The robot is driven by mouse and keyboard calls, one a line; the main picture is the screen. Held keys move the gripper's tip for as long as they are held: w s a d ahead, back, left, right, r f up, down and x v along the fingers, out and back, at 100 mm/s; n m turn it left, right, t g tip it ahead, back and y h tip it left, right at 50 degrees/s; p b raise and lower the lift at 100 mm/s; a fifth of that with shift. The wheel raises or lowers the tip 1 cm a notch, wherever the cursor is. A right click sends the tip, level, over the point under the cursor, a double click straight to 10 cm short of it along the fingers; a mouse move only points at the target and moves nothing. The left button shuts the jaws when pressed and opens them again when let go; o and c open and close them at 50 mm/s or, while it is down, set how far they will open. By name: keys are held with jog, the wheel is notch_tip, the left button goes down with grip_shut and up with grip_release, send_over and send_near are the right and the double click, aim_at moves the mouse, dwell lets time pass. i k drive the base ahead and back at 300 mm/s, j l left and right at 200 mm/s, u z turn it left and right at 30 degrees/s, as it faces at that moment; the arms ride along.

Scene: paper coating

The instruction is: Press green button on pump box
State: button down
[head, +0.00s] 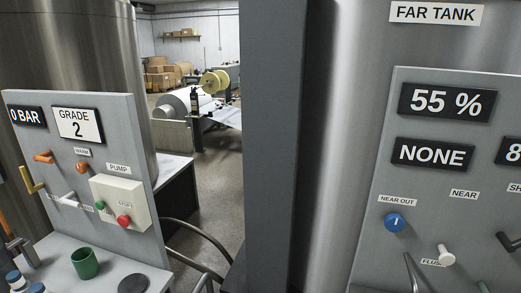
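The pump box (136,197) is a cream box on the grey panel (128,115) at the left, under a "PUMP" label (118,168). Its small green button (100,206) is at the left of its face. A larger red button (124,221) sits to the right and slightly lower. Nothing covers either button. The box is seen at an angle. My gripper is not in view, so its distance from the box cannot be told.
A ledge (60,249) below the panel holds a green cup (85,263), a dark disc (133,284) and blue-capped bottles (37,288). Orange handles (44,157) stick out from the panel. A dark post (268,140) separates it from the "FAR TANK" panel (390,175). Curved hoses (195,233) cross between.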

aim_at(100, 205)
jog(key=u, duration=1.4)
